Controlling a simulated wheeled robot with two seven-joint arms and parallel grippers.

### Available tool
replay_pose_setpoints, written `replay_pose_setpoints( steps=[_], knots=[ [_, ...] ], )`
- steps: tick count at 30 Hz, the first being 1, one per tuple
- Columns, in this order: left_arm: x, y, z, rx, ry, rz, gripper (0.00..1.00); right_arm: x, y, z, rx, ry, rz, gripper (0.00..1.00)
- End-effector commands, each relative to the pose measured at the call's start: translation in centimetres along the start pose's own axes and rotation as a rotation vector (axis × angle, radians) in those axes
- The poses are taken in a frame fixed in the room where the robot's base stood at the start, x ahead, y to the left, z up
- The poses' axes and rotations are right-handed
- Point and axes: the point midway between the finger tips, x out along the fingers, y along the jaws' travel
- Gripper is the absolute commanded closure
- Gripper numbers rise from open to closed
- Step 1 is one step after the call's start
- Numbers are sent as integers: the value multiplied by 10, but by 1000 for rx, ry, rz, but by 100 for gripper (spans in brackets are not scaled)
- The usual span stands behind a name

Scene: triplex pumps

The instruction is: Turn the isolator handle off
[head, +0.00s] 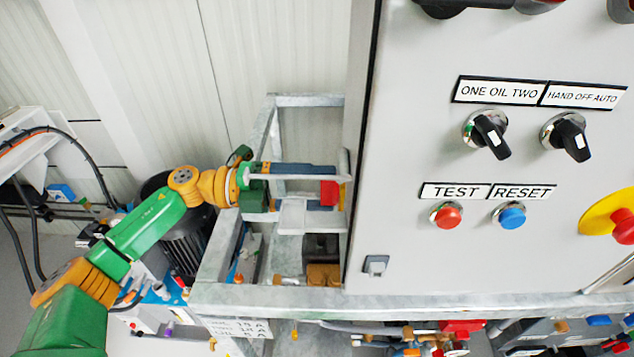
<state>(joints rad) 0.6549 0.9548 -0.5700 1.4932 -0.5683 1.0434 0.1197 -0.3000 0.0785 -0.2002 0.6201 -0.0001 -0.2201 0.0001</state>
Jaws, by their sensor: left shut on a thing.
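My left gripper (334,191) reaches in from the left to the left side of the grey control cabinet (410,240). It is shut on a small red handle (329,194), which looks like the isolator handle on the cabinet's side wall. The handle is partly hidden between the fingers, and its exact turn angle cannot be read. My right gripper does not show.
The cabinet front carries two black selector switches (488,134), a red TEST button (447,215), a blue RESET button (511,215) and a red knob on yellow (613,218) at the right edge. A galvanised frame (215,268) runs below and behind my gripper.

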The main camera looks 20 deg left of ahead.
Motion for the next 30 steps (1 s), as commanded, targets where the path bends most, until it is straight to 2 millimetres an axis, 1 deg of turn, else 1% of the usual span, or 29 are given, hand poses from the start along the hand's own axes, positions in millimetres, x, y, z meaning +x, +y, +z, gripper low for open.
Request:
replay_pose_setpoints(
  steps=[7, 19, 20, 21, 22, 28, 30],
  knots=[
    [0, 0, 1, -41, -3, 0, 73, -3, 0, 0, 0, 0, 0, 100],
    [0, 0, 0, -47, -2, -1, 73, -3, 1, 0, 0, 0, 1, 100],
    [0, 0, 0, -47, -2, -1, 12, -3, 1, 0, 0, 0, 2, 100],
    [0, 0, 0, -46, -1, -1, 1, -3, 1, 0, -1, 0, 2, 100],
    [0, 0, 0, -46, -1, -1, 0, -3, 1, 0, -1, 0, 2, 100],
    [-1, 1, 0, -45, -1, 0, 0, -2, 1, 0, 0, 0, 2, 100],
    [-7, 4, 1, -44, -3, 0, 0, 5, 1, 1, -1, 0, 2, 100]
  ],
)
